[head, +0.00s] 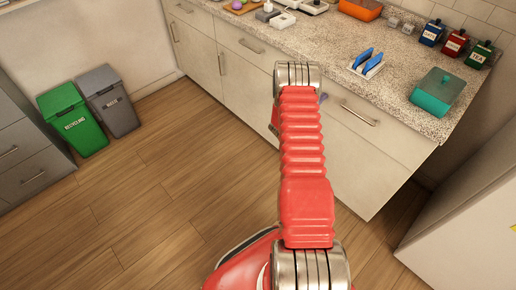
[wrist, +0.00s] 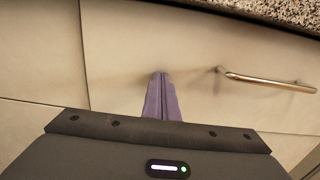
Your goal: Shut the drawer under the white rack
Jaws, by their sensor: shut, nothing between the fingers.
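The white rack (head: 366,68) stands on the speckled counter with blue plates in it. The drawer (head: 386,132) under it has a pale front and a metal bar handle (head: 359,117). The drawer front (wrist: 210,108) and handle (wrist: 268,82) also show in the wrist view. No clear gap shows around the front, but I cannot tell if it is fully flush. My gripper (wrist: 162,75) is shut and empty, its purple fingertips at the drawer front, left of the handle. I cannot tell if they touch. In the head view my arm hides most of the gripper.
A teal box (head: 437,92) and several canisters (head: 455,43) stand on the counter's right part. Green (head: 73,120) and grey (head: 108,101) bins stand at the left. A white appliance (head: 465,235) is at the lower right. The wooden floor (head: 165,185) is clear.

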